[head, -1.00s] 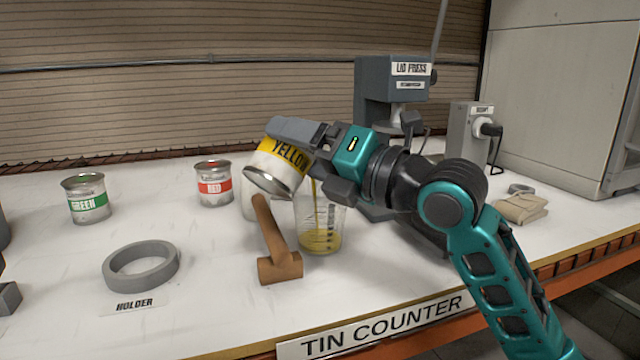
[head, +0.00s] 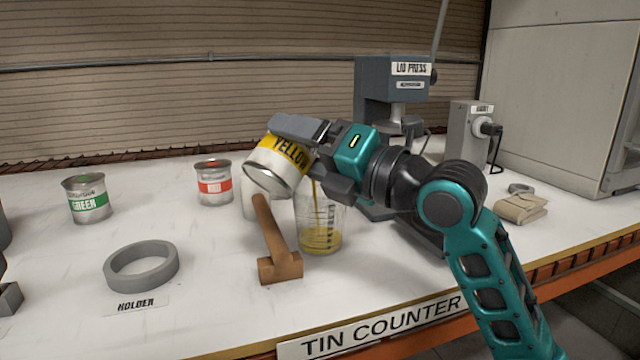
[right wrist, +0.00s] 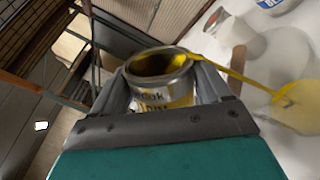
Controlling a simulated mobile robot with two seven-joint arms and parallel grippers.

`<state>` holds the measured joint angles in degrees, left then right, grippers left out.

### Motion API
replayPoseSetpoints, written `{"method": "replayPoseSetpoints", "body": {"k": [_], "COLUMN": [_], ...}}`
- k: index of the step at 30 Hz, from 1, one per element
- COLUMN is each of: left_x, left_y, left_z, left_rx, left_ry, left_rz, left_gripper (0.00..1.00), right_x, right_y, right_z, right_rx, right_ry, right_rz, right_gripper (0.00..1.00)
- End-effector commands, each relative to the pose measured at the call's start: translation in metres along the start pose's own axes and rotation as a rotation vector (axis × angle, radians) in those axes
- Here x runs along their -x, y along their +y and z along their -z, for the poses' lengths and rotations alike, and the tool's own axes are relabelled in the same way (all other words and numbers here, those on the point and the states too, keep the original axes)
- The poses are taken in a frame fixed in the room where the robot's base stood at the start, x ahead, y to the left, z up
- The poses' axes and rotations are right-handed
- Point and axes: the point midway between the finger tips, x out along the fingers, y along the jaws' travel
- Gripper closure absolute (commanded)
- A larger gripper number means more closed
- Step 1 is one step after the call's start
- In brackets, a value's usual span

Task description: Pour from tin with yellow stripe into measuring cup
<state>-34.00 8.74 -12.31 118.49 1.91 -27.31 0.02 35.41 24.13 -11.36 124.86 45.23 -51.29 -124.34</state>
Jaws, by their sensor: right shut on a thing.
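The tin with the yellow stripe (head: 270,168) is tilted with its open mouth toward the measuring cup. My right gripper (head: 318,160) is shut on this tin and holds it above the counter. A thin yellow stream (head: 315,190) runs from the tin into the clear measuring cup (head: 334,222), which stands upright with yellow liquid in its lower part. In the right wrist view the tin (right wrist: 162,88) shows its open mouth between the fingers, and the stream (right wrist: 235,75) falls to the yellow liquid (right wrist: 298,105). A grey piece at the left edge appears to be my left gripper (head: 10,299), mostly cut off.
A green-striped tin (head: 88,203) and a red-striped tin (head: 214,187) stand at left. A grey ring holder (head: 142,282) lies front left. The lid press (head: 392,85) stands behind my right arm.

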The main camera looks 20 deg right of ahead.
Motion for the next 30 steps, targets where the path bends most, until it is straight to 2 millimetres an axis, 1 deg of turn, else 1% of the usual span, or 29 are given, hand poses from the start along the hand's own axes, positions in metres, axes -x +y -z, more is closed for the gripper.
{"method": "replayPoseSetpoints", "body": {"k": [30], "left_x": [0.0037], "left_y": [-0.0004], "left_z": [0.0056], "left_rx": [-0.003], "left_ry": [0.000], "left_rz": [0.000], "left_gripper": [0.00], "right_x": [-0.0001], "right_y": [0.0020], "right_z": [-0.0026], "right_rx": [-0.072], "right_ry": [-0.010], "right_rz": [-0.002], "right_gripper": [0.70]}}
